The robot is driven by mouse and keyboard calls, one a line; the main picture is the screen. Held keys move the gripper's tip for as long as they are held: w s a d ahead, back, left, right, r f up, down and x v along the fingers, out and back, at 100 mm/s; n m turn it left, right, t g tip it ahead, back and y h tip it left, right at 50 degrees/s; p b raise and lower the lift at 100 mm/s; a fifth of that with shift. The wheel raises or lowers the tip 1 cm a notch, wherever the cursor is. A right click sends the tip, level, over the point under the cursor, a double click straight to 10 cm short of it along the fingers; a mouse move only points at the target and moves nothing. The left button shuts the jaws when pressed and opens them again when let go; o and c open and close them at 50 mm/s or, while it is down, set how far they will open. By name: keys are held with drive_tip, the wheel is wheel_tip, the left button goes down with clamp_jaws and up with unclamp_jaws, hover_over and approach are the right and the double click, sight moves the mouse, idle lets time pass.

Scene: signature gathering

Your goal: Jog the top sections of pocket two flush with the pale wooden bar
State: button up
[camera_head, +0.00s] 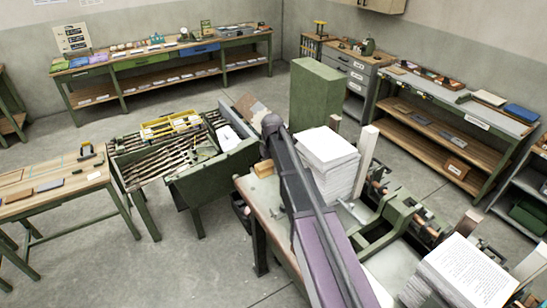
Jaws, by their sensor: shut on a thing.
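Two tall stacks of white paper sections show. One stack (328,150) stands just right of my arm, its top sections slightly uneven. The other stack (466,268), with printed text on top, stands at the lower right. I cannot tell which is pocket two. A pale upright bar (366,160) stands at the right side of the nearer-middle stack. My purple and dark arm reaches up from the bottom, left of the middle stack. My gripper is hidden behind it, so its hold on anything cannot be seen.
A green machine frame (398,222) with rollers lies between the stacks. A tall green cabinet (316,95) stands behind the middle stack. A small yellowish wooden block (264,168) is left of my arm. A green bin (212,178) stands farther left. Open floor lies beyond.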

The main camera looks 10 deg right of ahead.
drive_tip(key=shift+w+d+r, duration=0.1)
drive_tip(key=shift+w+d, duration=0.05)
drive_tip(key=shift+d, duration=0.1)
idle(0.3)
drive_tip(key=shift+w+d, duration=0.1)
drive_tip(key=shift+d, duration=0.3)
drive_tip(key=w+d, duration=0.2)
drive_tip(key=d, duration=0.4)
drive_tip(key=shift+w, duration=0.3)
drive_tip(key=shift+w+d, duration=0.1)
drive_tip(key=shift+d, duration=0.05)
idle(0.4)
drive_tip(key=shift+w+d, duration=0.15)
drive_tip(key=shift+d, duration=0.2)
